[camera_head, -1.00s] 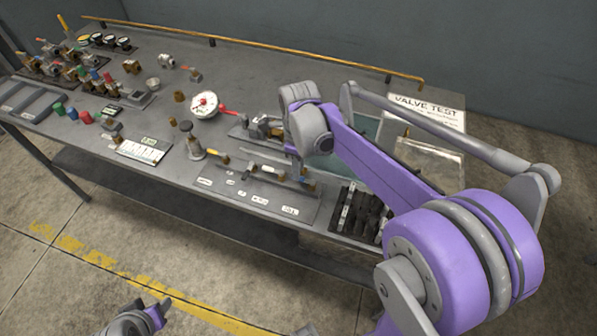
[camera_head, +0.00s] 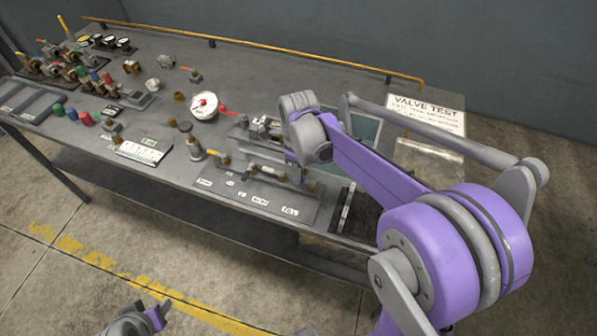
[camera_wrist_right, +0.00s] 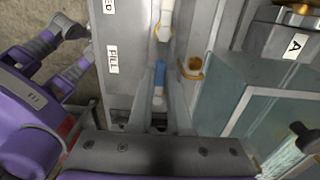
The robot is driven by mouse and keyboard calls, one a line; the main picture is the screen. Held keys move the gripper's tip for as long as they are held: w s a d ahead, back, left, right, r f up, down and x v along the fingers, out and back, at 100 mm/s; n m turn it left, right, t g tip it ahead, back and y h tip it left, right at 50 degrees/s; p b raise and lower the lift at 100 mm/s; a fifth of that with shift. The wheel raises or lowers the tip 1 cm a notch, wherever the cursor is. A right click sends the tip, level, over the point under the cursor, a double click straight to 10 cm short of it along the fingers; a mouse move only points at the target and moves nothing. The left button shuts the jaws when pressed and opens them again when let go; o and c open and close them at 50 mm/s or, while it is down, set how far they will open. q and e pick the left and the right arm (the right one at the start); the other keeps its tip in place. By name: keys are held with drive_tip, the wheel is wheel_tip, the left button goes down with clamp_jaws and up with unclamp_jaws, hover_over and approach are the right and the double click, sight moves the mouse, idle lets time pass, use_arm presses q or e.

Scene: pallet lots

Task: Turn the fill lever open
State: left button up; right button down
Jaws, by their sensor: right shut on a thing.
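The fill lever (camera_wrist_right: 159,72) shows in the right wrist view as a blue-sleeved handle beside a "FILL" label (camera_wrist_right: 113,60). My right gripper (camera_wrist_right: 160,88) is shut on it, one finger on each side. In the head view, my right wrist and forearm cover the lever and most of the gripper, over the right part of the valve board (camera_head: 225,190). My left gripper (camera_head: 150,317) shows only partly at the bottom edge of the head view, away from the bench; its jaw state is unclear.
A glass-sided tank (camera_wrist_right: 240,85) is close right of the gripper. A "VALVE TEST" sign (camera_head: 427,112) lies at the bench's right end. Several fittings crowd the far left.

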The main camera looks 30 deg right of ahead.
drive_tip(key=n, duration=0.2)
drive_tip(key=s+a+n, duration=0.1)
drive_tip(key=n, duration=0.1)
drive_tip(key=shift+s+b, duration=0.1)
drive_tip(key=shift+b, duration=0.2)
drive_tip(key=n, duration=0.2)
drive_tip(key=s+n, duration=0.1)
drive_tip(key=n, duration=0.1)
drive_tip(key=s+n, duration=0.1)
drive_tip(key=shift+a+n, duration=0.2)
drive_tip(key=shift+n, duration=0.2)
drive_tip(key=n, duration=0.1)
drive_tip(key=s+n, duration=0.1)
drive_tip(key=n, duration=0.1)
drive_tip(key=shift+d+n+b, duration=0.1)
drive_tip(key=shift+n+b, duration=0.2)
drive_tip(key=shift+b, duration=0.05)
drive_tip(key=shift+s+d+n, duration=0.2)
drive_tip(key=shift+s+n, duration=0.15)
drive_tip(key=shift+n, duration=0.75)
drive_tip(key=shift+s+d+n, duration=0.2)
drive_tip(key=shift+s+n, duration=0.15)
drive_tip(key=shift+n, duration=0.75)
drive_tip(key=c, duration=1.1)
unclamp_jaws()
drive_tip(key=shift+c, duration=0.2)
